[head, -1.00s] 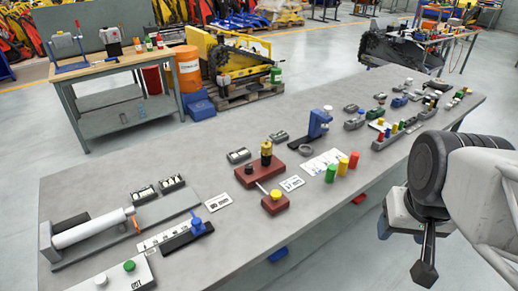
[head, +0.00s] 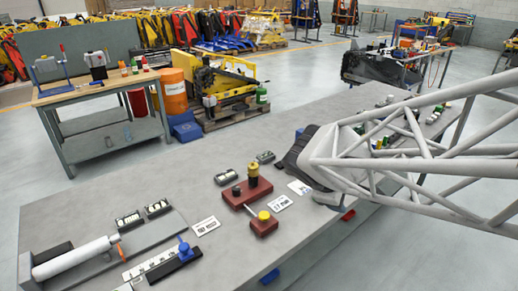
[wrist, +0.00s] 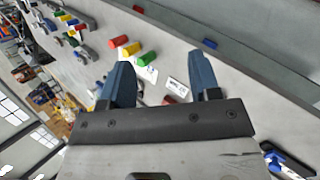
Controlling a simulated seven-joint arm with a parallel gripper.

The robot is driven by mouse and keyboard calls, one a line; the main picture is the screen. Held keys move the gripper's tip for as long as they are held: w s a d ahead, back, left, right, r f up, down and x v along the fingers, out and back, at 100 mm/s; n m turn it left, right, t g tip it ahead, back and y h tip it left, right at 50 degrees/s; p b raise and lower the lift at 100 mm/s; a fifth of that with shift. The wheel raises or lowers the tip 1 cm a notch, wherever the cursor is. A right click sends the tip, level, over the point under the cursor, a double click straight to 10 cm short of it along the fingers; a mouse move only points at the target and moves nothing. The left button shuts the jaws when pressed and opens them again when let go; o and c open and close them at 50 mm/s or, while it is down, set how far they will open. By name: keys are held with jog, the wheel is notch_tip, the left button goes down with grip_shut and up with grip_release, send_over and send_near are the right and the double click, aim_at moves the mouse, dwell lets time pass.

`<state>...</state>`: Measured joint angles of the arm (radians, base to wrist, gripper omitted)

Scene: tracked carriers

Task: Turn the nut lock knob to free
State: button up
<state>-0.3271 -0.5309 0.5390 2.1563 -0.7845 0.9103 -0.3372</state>
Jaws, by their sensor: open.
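No readable label marks the nut lock knob, so I cannot tell which knob it is. A yellow knob (head: 264,216) sits on a small red block (head: 264,228). Behind it a longer red block (head: 236,198) carries a tall yellow-and-black post (head: 253,174) and a short dark knob. A blue knob (head: 184,249) stands on a black bar beside a marked scale (head: 152,263). My gripper (wrist: 165,70) is open and empty in the wrist view, its two blue fingers apart above the bench. In the head view my arm hides its fingers.
A white cylinder (head: 75,257) lies in a grey fixture at front left. White cards (head: 206,225) lie between the devices.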

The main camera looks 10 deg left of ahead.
jog(key=w+a+f+n+t, duration=0.2)
jog(key=w+a+f+n, duration=0.1)
jog(key=w+a+n, duration=0.25)
jog(key=n+t+y, duration=0.3)
jog(key=n+t, duration=0.4)
jog(key=n, duration=0.8)
send_near(236, 188)
jog(key=shift+x, duration=0.8)
jog(key=shift+a, duration=0.1)
jog(key=shift+w, duration=0.15)
jog(key=shift+x, duration=3.8)
jog(key=c, duration=0.9)
